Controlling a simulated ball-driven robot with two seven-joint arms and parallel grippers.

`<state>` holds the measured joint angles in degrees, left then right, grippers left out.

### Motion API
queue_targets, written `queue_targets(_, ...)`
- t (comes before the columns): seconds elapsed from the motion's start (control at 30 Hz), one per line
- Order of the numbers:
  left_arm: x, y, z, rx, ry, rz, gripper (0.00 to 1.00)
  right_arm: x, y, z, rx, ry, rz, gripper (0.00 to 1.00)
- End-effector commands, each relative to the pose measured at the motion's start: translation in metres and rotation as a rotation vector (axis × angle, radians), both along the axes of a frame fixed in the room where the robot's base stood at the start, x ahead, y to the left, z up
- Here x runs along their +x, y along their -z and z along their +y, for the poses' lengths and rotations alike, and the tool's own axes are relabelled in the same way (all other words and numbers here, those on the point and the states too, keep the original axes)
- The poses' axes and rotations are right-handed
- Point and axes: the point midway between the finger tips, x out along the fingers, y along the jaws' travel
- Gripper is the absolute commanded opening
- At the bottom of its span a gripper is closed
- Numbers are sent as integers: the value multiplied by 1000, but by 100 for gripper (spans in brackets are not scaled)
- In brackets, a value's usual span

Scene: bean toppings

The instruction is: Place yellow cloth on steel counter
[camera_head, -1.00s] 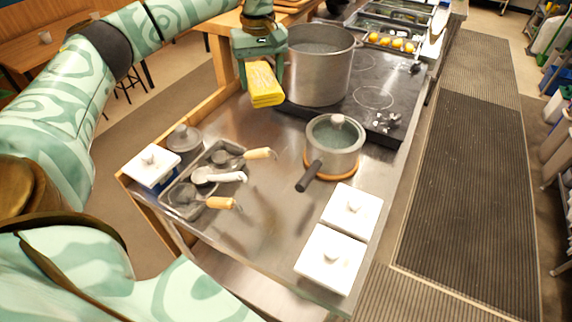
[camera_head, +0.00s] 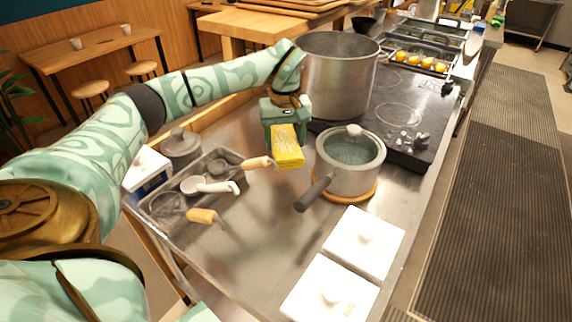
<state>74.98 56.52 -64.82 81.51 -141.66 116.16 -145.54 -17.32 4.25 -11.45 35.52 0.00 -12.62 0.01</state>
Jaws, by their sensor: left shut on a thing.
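My left gripper (camera_head: 286,124) points down above the steel counter, between the big pot and the ladle tray. It is shut on the yellow cloth (camera_head: 288,150), a folded block that hangs below the fingers. The cloth is close over the steel counter (camera_head: 240,238); I cannot tell whether its lower end touches the surface. My right gripper is not in view.
A large steel pot (camera_head: 337,82) stands behind the gripper on the black cooktop (camera_head: 400,120). A lidded saucepan (camera_head: 350,170) is just right of the cloth. A tray of ladles (camera_head: 172,222) lies to the left. White lidded containers (camera_head: 364,238) stand at the front right.

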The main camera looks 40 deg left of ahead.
Motion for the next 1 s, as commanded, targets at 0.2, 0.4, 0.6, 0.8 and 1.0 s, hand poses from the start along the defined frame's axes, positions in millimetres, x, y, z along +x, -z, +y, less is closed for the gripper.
queue_targets(0.2,0,50,0,0,1,2,35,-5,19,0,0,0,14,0)
queue_targets(0.4,0,65,0,-1,1,1,35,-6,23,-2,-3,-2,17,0)
queue_targets(0.6,0,94,-1,-1,1,2,35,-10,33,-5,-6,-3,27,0)
queue_targets(0.8,0,92,0,1,1,-2,35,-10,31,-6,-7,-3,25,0)
queue_targets(1.0,0,94,0,1,1,-2,79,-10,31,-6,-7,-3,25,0)
